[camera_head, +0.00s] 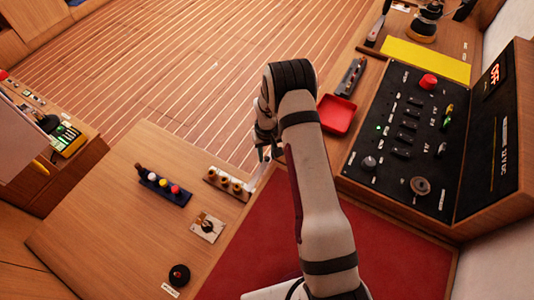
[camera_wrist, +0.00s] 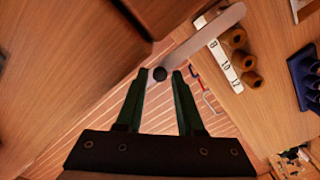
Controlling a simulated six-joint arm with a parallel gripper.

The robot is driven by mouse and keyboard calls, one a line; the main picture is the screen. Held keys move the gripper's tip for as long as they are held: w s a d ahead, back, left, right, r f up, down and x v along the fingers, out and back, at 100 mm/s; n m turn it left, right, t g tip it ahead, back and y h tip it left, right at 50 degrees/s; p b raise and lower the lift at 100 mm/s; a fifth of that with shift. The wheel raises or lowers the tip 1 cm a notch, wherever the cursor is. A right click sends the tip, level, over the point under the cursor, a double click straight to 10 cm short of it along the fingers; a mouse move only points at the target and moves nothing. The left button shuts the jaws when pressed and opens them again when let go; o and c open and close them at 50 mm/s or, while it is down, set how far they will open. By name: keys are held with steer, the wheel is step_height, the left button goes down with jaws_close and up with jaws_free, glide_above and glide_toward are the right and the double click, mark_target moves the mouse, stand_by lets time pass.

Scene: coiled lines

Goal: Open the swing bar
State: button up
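The swing bar (camera_wrist: 205,37) is a flat, pale metal strip with a round dark knob (camera_wrist: 159,73) at its near end. In the wrist view it runs slantwise from the upper right, across the row of brown pegs, to the knob. In the head view the bar (camera_head: 260,174) shows beside the peg strip, partly hidden by my arm. My gripper (camera_wrist: 161,76) is open and empty. The knob appears between its two dark fingertips, with a gap on each side; I cannot tell whether it is at fingertip depth. The gripper (camera_head: 265,150) is partly hidden in the head view.
The numbered strip with brown pegs (camera_head: 227,183) sits at the desk edge. A control panel (camera_head: 405,140) and red tray (camera_head: 337,115) lie to the right.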

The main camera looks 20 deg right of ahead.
mark_target(267, 158)
steer(key=shift+o, duration=0.8)
step_height(267, 158, up, 16)
steer(key=s+a+r+m, duration=0.2)
steer(key=s+a+r, duration=0.1)
steer(key=s+r, duration=0.8)
steer(key=s+a+r+m+y, duration=0.1)
steer(key=s+a, duration=0.1)
steer(key=s, duration=0.8)
steer(key=s+a+r+m, duration=0.2)
steer(key=s, duration=0.9)
steer(key=shift+r+m+y, duration=0.25)
steer(key=shift+m+y, duration=0.05)
steer(key=shift+y, duration=0.1)
